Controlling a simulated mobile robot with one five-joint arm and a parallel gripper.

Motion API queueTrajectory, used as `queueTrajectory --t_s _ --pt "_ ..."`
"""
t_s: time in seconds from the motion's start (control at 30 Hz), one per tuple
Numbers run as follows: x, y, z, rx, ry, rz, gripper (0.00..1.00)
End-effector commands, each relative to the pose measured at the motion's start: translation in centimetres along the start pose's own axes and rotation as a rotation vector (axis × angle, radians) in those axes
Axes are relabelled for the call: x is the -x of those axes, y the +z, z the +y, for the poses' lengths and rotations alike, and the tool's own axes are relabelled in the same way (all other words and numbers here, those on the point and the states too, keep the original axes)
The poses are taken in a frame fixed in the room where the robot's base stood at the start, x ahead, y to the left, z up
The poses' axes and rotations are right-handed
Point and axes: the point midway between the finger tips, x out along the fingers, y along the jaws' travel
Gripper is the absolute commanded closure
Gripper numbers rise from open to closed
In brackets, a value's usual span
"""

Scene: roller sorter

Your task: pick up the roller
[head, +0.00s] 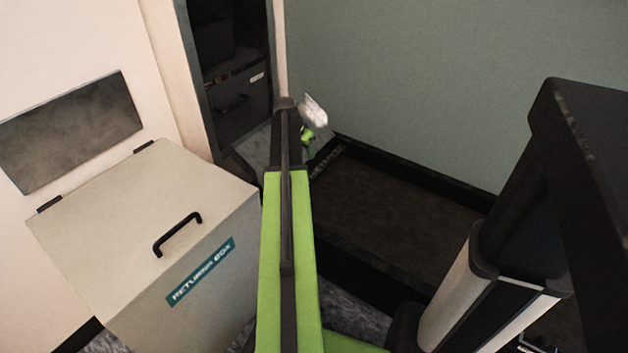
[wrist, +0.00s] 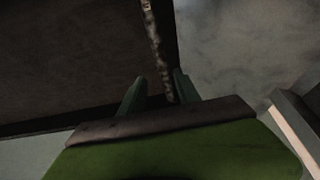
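I cannot make out a roller for certain in either view. My gripper (head: 308,142) is at the far end of my green arm in the head view, small and partly hidden by the arm. In the wrist view my gripper (wrist: 158,84) shows two green fingers apart, with a gap between them. Nothing is clearly held in that gap. A worn, mottled edge strip (wrist: 155,40) of a dark surface runs down toward the gap; I cannot tell whether the fingers touch it. A small white shape (head: 314,110) shows beside the arm's end; what it is is unclear.
A pale box labelled "RETURNS BOX" (head: 215,290) with a black lid handle (head: 177,234) stands at left. A low, wide dark tray or platform (head: 400,215) lies along the green wall (head: 450,80). A dark cabinet (head: 240,100) stands in the opening behind. Grey floor shows between.

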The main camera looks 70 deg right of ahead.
Motion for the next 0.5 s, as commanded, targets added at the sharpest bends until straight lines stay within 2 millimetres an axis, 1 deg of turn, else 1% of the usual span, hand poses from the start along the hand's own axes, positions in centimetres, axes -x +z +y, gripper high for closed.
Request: queueTrajectory --t_s 0.03,0.3,0.4,0.5 --pt "-2.1 0.3 -0.1 0.0 0.0 0.0 0.61" --pt "-8.2 0.3 -0.1 -0.001 0.0 0.0 0.61" --pt "-10.0 0.3 -0.1 0.0 0.0 -0.001 0.61" --pt "-10.6 0.2 -0.1 0.0 0.0 -0.001 0.61"
